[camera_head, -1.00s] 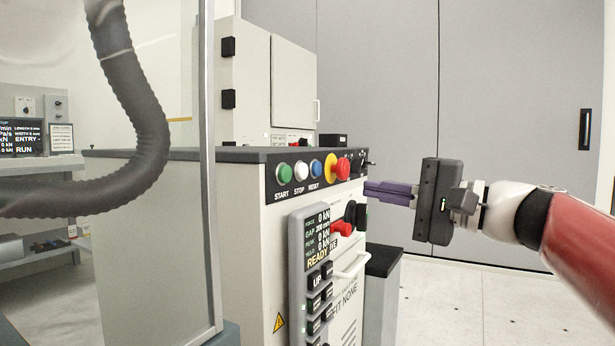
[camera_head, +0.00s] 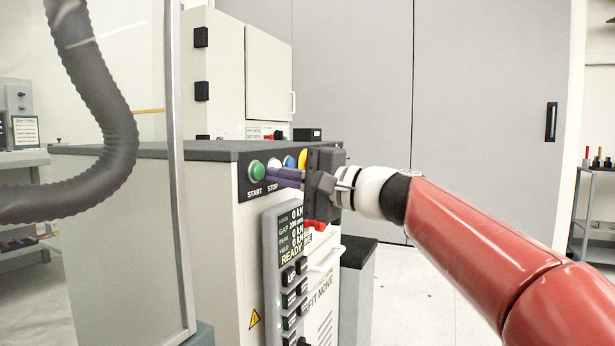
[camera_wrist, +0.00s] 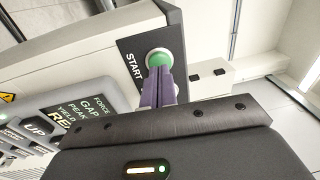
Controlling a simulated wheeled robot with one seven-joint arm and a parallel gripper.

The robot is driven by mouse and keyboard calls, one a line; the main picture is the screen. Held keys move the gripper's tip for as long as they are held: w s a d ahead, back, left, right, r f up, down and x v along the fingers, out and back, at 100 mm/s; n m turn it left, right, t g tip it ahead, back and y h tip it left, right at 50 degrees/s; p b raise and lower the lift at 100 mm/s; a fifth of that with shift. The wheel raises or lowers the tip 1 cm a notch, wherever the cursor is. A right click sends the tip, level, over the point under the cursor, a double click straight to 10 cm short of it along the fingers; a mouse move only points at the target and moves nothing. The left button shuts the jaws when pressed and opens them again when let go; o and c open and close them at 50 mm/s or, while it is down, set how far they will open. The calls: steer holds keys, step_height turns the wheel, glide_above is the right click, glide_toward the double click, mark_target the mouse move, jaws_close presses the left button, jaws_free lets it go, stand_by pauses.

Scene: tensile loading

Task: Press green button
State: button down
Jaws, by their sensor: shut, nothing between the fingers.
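The green START button (camera_head: 257,171) is on the black control strip at the top of the machine's front. It also shows in the wrist view (camera_wrist: 159,58), just past my fingertips. My gripper (camera_head: 270,172) is shut and empty, its purple fingers pointing at the green button. In the wrist view the fingertips (camera_wrist: 160,70) overlap the lower edge of the button; I cannot tell whether they touch it. The white STOP button (camera_head: 274,163) is partly hidden behind the fingers, and the buttons further right are mostly hidden by my gripper.
A handheld panel (camera_head: 290,255) with a READY display hangs below the buttons. A white handle (camera_head: 327,258) sticks out beside it. A clear guard (camera_head: 170,200) and a thick grey hose (camera_head: 115,120) stand at the left. Floor at the right is open.

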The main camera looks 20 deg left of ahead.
mark_target(258, 172)
steer(key=shift+w+a, duration=0.1)
steer(key=shift+a, duration=0.55)
steer(key=shift+a+r, duration=0.1)
steer(key=shift+a, duration=0.5)
steer(key=shift+a+r, duration=0.1)
steer(key=shift+r, duration=0.05)
